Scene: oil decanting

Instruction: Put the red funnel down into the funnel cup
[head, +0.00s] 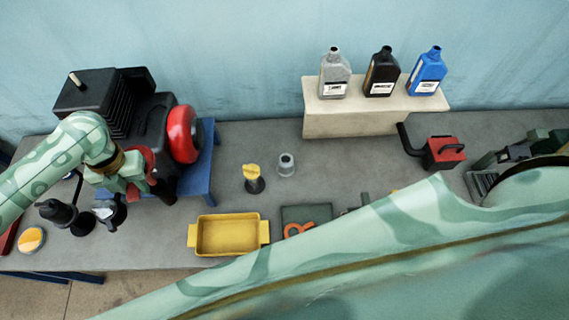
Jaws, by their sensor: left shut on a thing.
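My left gripper (146,183) is at the left, in front of the engine, shut on the red funnel (143,158). The funnel is partly hidden by the gripper and shows against the dark engine, raised near the engine's front side; its spout cannot be made out. A small grey cup (286,165) with an open top stands upright on the bench mid-picture, well to the right of the funnel; it looks like the funnel cup. My right arm crosses the lower right foreground, and its gripper is not seen.
The engine (130,115) with a red wheel (182,134) stands on a blue stand. A yellow-topped black item (253,177) is beside the cup. A yellow tray (228,235) is in front. Three bottles stand on a beige block (350,122).

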